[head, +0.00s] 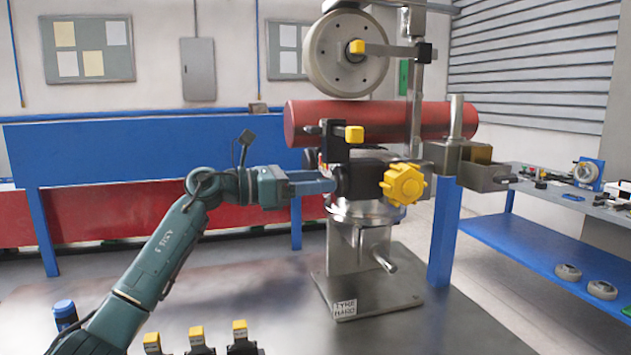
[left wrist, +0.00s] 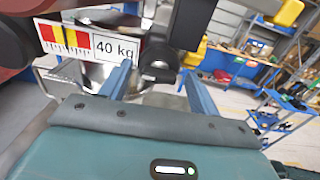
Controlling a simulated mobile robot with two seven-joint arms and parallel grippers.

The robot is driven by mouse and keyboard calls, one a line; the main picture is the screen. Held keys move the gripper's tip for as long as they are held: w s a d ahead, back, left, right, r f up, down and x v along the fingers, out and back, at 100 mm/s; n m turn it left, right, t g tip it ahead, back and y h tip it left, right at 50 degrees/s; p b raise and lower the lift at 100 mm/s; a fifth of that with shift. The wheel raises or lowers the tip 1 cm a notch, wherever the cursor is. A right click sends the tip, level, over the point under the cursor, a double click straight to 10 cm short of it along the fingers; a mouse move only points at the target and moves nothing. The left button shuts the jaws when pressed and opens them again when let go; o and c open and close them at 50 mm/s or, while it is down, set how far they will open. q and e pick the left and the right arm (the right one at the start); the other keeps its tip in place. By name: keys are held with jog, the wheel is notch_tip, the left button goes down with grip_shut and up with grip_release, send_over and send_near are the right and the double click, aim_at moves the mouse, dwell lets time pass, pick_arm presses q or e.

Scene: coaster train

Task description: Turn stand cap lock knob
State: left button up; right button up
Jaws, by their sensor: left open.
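The metal stand (head: 366,265) stands on the grey bench with a round cap and a dark block on top. A large yellow star-shaped knob (head: 403,185) sits on the right side of this block. My left gripper (head: 322,182) reaches in level from the left, at the block's left side. In the left wrist view its two blue fingers (left wrist: 160,84) are open, with a dark round knob-like part (left wrist: 158,62) between them. I cannot tell whether the fingers touch it. A yellow part (left wrist: 195,52) shows behind. My right gripper is out of view.
A red cylinder (head: 300,122) and a large grey wheel (head: 345,55) are above the stand. A "40 kg" scale label (left wrist: 112,47) is close to my left fingers. Several yellow-topped black pieces (head: 240,335) stand at the bench front. A metal tray (head: 485,178) is at right.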

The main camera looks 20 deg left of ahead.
pick_arm(q)
jog(key=shift+c, duration=0.3)
jog(key=c, duration=0.9)
